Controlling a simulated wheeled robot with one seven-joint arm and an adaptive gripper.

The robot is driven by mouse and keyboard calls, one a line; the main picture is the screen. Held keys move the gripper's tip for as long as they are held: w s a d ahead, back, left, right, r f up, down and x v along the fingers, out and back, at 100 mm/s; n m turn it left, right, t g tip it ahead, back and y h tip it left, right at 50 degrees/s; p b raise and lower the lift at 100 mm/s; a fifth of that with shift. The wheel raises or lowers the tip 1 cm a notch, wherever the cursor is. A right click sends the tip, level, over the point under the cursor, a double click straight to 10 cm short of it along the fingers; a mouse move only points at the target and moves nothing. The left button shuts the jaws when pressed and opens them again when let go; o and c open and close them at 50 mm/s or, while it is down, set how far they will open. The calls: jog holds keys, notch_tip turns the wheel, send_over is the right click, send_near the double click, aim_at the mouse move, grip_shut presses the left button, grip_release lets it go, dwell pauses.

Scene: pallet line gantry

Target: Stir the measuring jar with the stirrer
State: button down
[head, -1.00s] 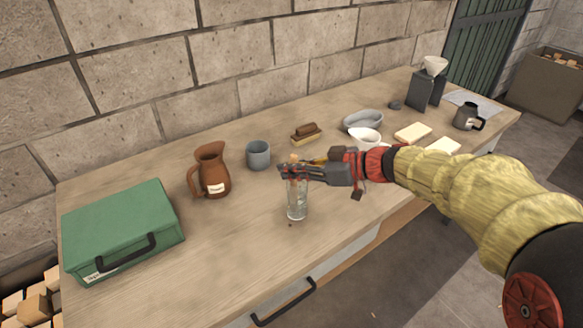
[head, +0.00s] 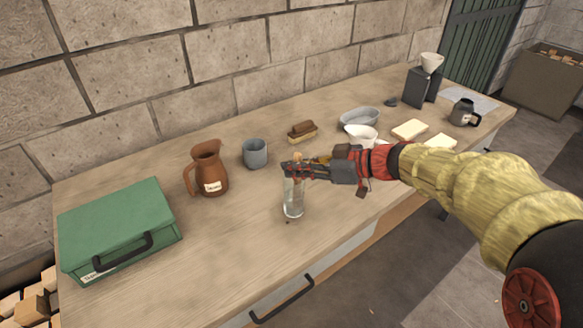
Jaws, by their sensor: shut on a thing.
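The clear glass measuring jar (head: 293,203) stands upright near the front edge of the worktop, in the middle of the head view. My gripper (head: 291,169) is directly over the jar's mouth and hides its rim. It is shut on the stirrer (head: 297,156), of which only a small light-brown top end shows above the fingers. The stirrer's lower part is hidden by the fingers and hard to make out through the glass, so I cannot tell how deep it reaches.
A brown jug (head: 208,170) and a grey-blue cup (head: 255,153) stand left of the jar. A green case (head: 118,225) is at the far left. A brush (head: 303,131), a white bowl (head: 361,134) and a grey dish (head: 358,117) lie behind. The worktop (head: 235,235) is clear at front left.

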jog(key=shift+w, duration=0.15)
jog(key=shift+w+a, duration=0.35)
jog(key=shift+w, duration=0.1)
jog(key=shift+s+a, duration=0.1)
jog(key=shift+a, duration=0.05)
dwell(0.3)
jog(key=shift+s+a, duration=0.3)
jog(key=shift+a, duration=0.1)
jog(key=shift+s+d, duration=0.1)
